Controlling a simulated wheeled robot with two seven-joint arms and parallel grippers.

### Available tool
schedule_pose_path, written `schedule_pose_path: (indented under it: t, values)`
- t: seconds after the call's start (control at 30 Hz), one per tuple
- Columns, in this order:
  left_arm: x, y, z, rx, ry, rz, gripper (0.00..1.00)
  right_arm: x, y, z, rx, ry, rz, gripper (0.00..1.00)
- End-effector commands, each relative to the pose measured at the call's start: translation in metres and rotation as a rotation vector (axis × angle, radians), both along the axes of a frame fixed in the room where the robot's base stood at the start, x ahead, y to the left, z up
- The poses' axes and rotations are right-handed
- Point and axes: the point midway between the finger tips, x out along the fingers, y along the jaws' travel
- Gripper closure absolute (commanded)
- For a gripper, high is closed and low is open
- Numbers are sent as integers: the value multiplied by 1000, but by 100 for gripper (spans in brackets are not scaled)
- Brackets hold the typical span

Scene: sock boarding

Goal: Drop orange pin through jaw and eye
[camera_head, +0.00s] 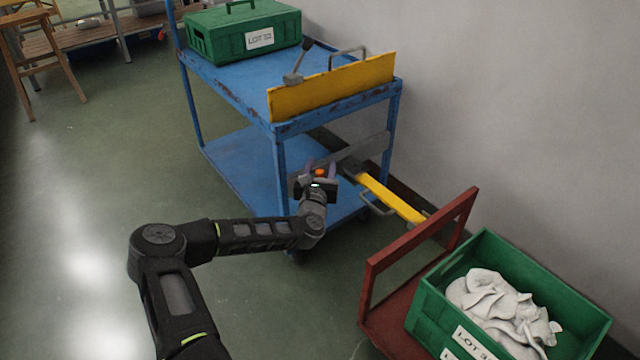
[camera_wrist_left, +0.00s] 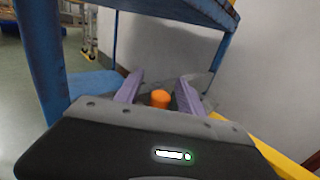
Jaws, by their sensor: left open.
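The orange pin (camera_head: 320,172) shows its top between the two purple fingers of my left gripper (camera_head: 321,170), near the end of a blue cart (camera_head: 282,160). In the left wrist view the orange pin (camera_wrist_left: 160,98) stands between the open fingers (camera_wrist_left: 158,90), with a gap on each side. A yellow bar (camera_head: 392,198) runs from a grey end piece near the gripper to a red-framed dolly (camera_head: 372,285). The jaw and eye are not clear; my gripper hides much of the joint, so I cannot tell how the pin sits. My right gripper is out of view.
The cart carries a green lidded box (camera_head: 225,40) and a yellow end board (camera_head: 345,82). A green crate (camera_head: 455,292) of white cloth sits on the dolly. The wall (camera_head: 500,110) is close on the right; floor (camera_head: 90,190) is clear at left.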

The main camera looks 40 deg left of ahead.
Motion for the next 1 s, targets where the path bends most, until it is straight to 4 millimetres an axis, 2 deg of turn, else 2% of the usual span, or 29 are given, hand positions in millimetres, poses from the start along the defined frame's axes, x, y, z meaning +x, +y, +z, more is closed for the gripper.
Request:
schedule_pose_path:
  t: [0.57, 1.0]
  values:
    - [1, 0, 0, 0, 1, 0, 54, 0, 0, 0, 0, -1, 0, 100]
    - [1, 0, 0, 0, 1, -1, 88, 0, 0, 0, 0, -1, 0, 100]
